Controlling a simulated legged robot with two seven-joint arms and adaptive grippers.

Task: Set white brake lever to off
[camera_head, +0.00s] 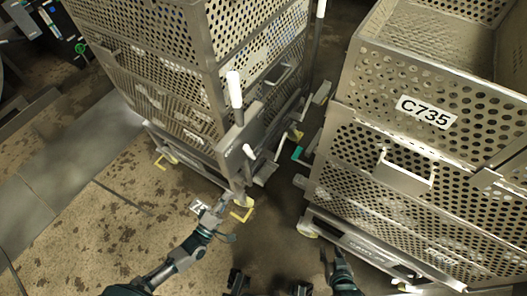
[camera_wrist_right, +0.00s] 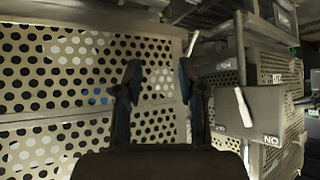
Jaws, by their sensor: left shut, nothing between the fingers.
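A white-handled lever (camera_head: 234,90) stands upright on a grey box (camera_head: 238,138) at the corner of the left perforated cart. A shorter white lever (camera_head: 248,151) sits lower on the same box; I cannot tell which is the brake. The right wrist view also shows a tilted white lever (camera_wrist_right: 243,107) on a grey box (camera_wrist_right: 268,107), beside a label that reads like "NO" (camera_wrist_right: 270,140). My left gripper (camera_head: 221,205) is shut and empty, low near the cart's bottom corner, below both levers. My right gripper (camera_wrist_right: 160,75) is open and empty, its fingers facing a perforated panel.
The left cart (camera_head: 165,68) and the right cart marked C735 (camera_head: 390,75) stand close together with a narrow gap between them. A yellow bracket (camera_head: 242,213) sticks out at the left cart's base. Stained floor (camera_head: 75,225) is clear at the left.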

